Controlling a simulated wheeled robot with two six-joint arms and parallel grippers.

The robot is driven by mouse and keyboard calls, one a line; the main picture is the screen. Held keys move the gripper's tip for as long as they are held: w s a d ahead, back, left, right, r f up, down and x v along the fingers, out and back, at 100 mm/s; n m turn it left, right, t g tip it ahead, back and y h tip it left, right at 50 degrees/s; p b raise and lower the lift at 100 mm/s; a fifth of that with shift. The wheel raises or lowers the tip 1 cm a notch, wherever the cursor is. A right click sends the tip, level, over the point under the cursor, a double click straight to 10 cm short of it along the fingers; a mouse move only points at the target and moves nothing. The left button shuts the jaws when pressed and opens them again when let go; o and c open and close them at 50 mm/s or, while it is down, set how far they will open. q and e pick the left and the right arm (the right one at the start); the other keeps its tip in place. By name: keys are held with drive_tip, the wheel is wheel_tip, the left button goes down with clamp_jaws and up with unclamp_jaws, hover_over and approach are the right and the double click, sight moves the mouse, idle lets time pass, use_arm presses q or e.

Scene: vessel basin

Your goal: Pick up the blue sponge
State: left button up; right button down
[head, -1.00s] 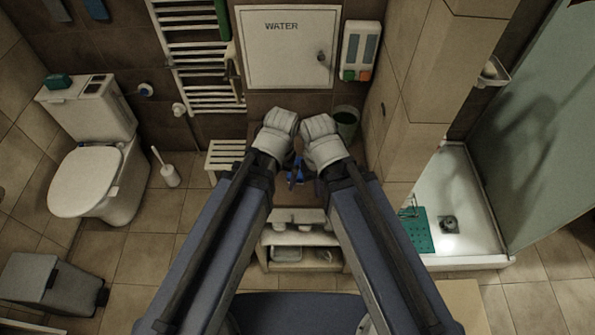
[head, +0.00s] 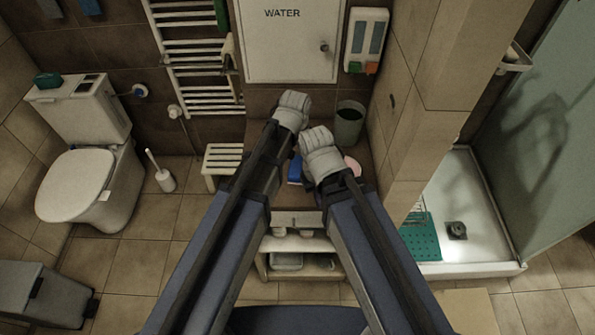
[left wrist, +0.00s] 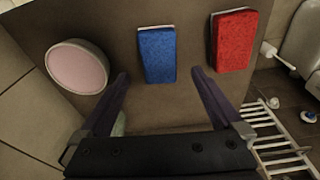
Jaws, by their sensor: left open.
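The blue sponge (left wrist: 157,55) lies on a brown surface (left wrist: 190,112) in the left wrist view, its long sides running roughly toward the camera. In the head view a part of the blue sponge (head: 295,170) shows between my arms; the rest is hidden. My left gripper (left wrist: 160,74) is open and empty. Its two fingers point at the sponge, one to each side of its near end; I cannot tell the height gap. In the head view the left jaws are hidden under the arm. The right arm's end shows beside the sponge, but its jaws are hidden.
A red sponge (left wrist: 234,40) lies right of the blue one, and a round pink-topped item (left wrist: 77,67) lies left. A bin (head: 348,124) stands behind the surface near the wall. A white stool (head: 222,160) stands to the left, beside the towel rail (head: 197,75).

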sight(298, 166)
use_arm(q)
drive_tip(key=shift+w+f+b, duration=0.2)
drive_tip(key=shift+f+b, duration=0.95)
drive_tip(key=shift+f, duration=0.1)
drive_tip(key=f+b, duration=0.3)
drive_tip(key=w+f+b, duration=0.1)
drive_tip(key=f+b, duration=0.1)
drive_tip(key=shift+d+f, duration=0.15)
drive_tip(key=shift+s, duration=0.1)
drive_tip(key=shift+c, duration=0.4)
drive_tip(key=c, duration=1.3)
drive_tip(key=shift+c, duration=0.2)
drive_tip(key=shift+r, duration=0.25)
